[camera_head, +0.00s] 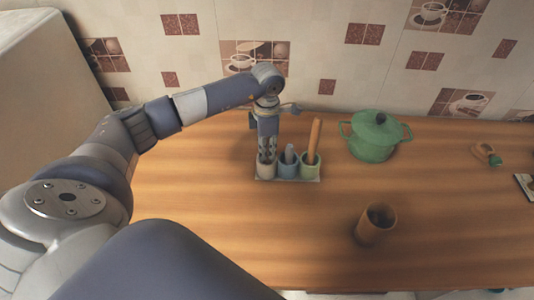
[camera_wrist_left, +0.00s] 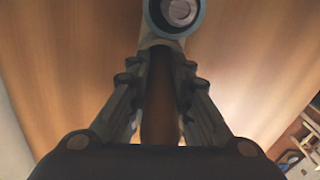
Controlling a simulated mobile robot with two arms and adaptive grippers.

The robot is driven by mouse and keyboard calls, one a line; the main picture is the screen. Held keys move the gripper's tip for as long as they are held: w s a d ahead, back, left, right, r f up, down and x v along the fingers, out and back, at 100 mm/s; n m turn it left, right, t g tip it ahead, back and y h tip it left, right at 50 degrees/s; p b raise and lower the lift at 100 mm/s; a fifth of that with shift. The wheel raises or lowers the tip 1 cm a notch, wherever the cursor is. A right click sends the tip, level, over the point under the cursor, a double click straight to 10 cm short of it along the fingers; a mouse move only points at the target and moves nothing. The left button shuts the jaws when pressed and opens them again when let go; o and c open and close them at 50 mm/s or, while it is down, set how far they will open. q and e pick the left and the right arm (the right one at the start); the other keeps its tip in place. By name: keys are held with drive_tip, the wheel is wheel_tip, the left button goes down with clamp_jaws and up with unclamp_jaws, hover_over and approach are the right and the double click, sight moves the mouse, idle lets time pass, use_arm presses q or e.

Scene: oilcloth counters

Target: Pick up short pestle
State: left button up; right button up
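A small holder (camera_head: 288,181) carries a cream cup (camera_head: 266,170), a blue cup (camera_head: 288,167) and a green cup (camera_head: 309,170). My left gripper (camera_head: 267,155) points down over the cream cup. In the left wrist view its fingers (camera_wrist_left: 162,68) are closed against both sides of a short dark brown pestle (camera_wrist_left: 160,105), whose lower end is in the cream cup. This pestle is mostly hidden in the head view. A grey pestle (camera_head: 290,152) stands in the blue cup, and a longer wooden one (camera_head: 314,138) leans in the green cup. My right gripper is not seen.
A green lidded pot (camera_head: 374,138) stands right of the holder. A brown wooden cup (camera_head: 376,222) stands nearer the front edge. A small wooden item (camera_head: 486,152) lies at the far right. The tiled wall is close behind; the counter's front left is mostly clear.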

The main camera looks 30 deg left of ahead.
use_arm(q)
clamp_jaws()
drive_tip(key=shift+r, duration=0.15)
wheel_tip(320, 180, up, 8)
drive_tip(key=b, duration=0.3)
drive_tip(key=shift+r+b, duration=0.25)
drive_tip(key=shift+b, duration=0.1)
drive_tip(key=shift+r, duration=0.65)
